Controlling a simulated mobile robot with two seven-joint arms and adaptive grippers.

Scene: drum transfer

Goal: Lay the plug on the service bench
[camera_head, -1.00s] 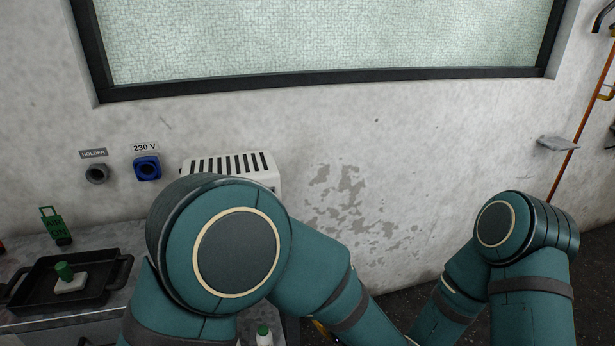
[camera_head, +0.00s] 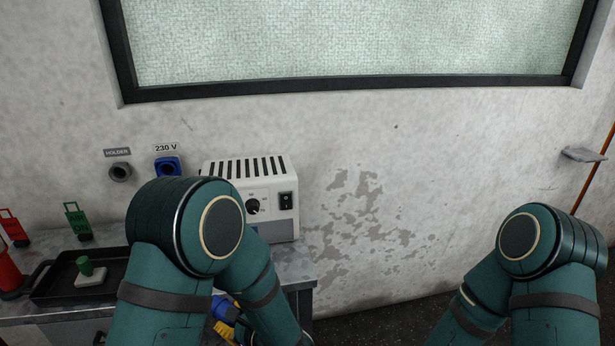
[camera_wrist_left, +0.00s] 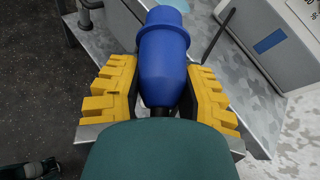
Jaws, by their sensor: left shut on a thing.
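The blue plug (camera_wrist_left: 165,55) is between the yellow fingers of my left gripper (camera_wrist_left: 162,80), which is shut on it. In the head view the plug (camera_head: 225,309) shows low, beside the front edge of the service bench (camera_head: 298,268), partly hidden by my left arm. Yellow finger parts of the left gripper (camera_head: 224,330) show just below it. In the wrist view the plug is over or near the bench edge; I cannot tell its height. My right gripper is out of view; only its arm shows.
A white power unit (camera_head: 270,205) stands on the bench by the wall. A black tray (camera_head: 50,290) with a green-handled block (camera_head: 88,273) and a red and a green tag (camera_head: 78,220) are at left. The wall has a blue socket (camera_head: 168,168) and a holder (camera_head: 120,172).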

